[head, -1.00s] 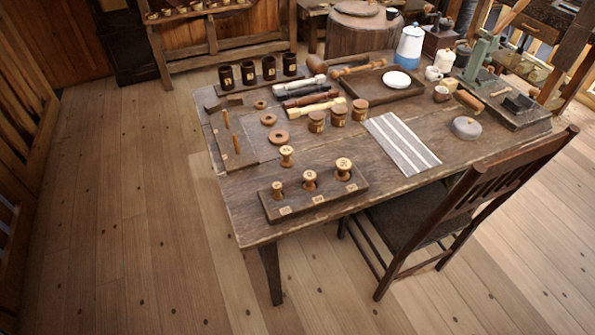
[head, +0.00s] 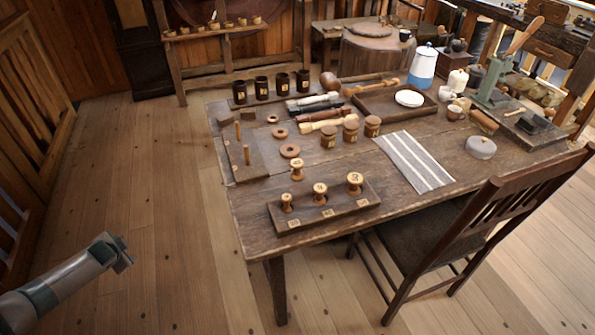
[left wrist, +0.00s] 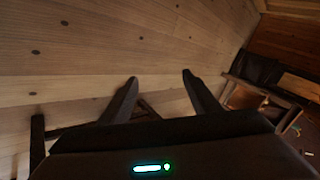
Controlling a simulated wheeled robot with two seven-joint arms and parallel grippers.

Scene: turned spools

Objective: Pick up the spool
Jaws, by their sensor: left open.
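One wooden spool (head: 297,170) stands upright on the table (head: 247,217), just behind a dark wooden stand. Three more spools, a small one (head: 287,202), a middle one (head: 320,193) and a larger one (head: 355,183), stand upright on that stand (head: 328,214). My left gripper (head: 125,254) is at the lower left of the head view, over the floor and well apart from the table and spools. In the left wrist view its two fingers (left wrist: 160,82) are spread with nothing between them. No spool shows in the wrist view. My right gripper is not in view.
Wooden rings (head: 290,151) and a board with two pegs (head: 246,158) lie left of and behind the spools. Lidded jars (head: 351,130) and a striped cloth (head: 414,160) are to the right. A chair (head: 470,220) stands at the table's front right. The floor at left is clear.

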